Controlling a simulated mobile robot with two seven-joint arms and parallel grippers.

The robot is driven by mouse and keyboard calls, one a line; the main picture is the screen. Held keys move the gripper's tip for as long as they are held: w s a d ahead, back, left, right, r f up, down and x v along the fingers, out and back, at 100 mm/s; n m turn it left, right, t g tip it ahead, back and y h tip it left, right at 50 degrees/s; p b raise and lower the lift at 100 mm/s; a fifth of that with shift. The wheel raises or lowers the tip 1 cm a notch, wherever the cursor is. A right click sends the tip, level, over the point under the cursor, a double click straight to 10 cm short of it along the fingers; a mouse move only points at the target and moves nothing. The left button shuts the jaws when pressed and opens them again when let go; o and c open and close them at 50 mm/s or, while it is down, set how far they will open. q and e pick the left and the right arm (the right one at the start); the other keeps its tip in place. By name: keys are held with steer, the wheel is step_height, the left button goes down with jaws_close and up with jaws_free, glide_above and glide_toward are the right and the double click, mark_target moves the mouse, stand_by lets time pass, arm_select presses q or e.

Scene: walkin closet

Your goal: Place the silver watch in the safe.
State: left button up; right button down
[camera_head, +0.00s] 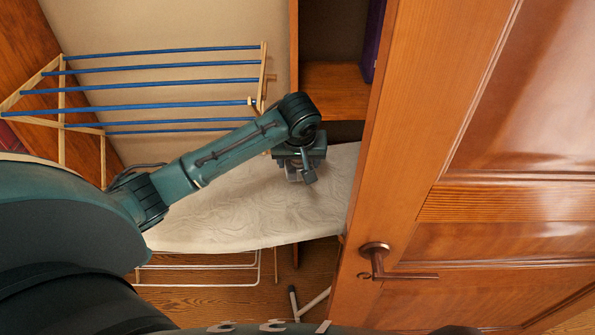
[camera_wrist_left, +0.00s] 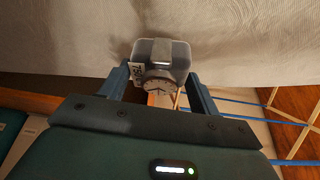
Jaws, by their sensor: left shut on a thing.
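My left gripper (camera_head: 300,176) hangs from the left arm above the ironing board, pointing down. The left wrist view shows the gripper (camera_wrist_left: 158,84) with its two fingers on either side of the silver watch (camera_wrist_left: 159,83), shut on it. The watch has a round dial facing the camera. A grey, rounded block (camera_wrist_left: 162,53) with a white printed tag (camera_wrist_left: 138,70) is held together with it at the fingertips. In the head view the watch is too small to make out clearly. No safe shows in either view. My right gripper is not in view.
The pale ironing board (camera_head: 240,215) lies below the left gripper. A drying rack with blue bars (camera_head: 150,82) stands behind it, at the left. A wooden door (camera_head: 430,170) with a metal handle (camera_head: 378,262) fills the right side. A wooden shelf (camera_head: 335,88) opens behind the board.

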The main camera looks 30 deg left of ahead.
mark_target(298, 172)
arm_select(q)
steer(key=shift+f, duration=1.8)
steer(key=o, duration=1.1)
steer(key=shift+f, duration=0.15)
steer(key=shift+c, duration=0.2)
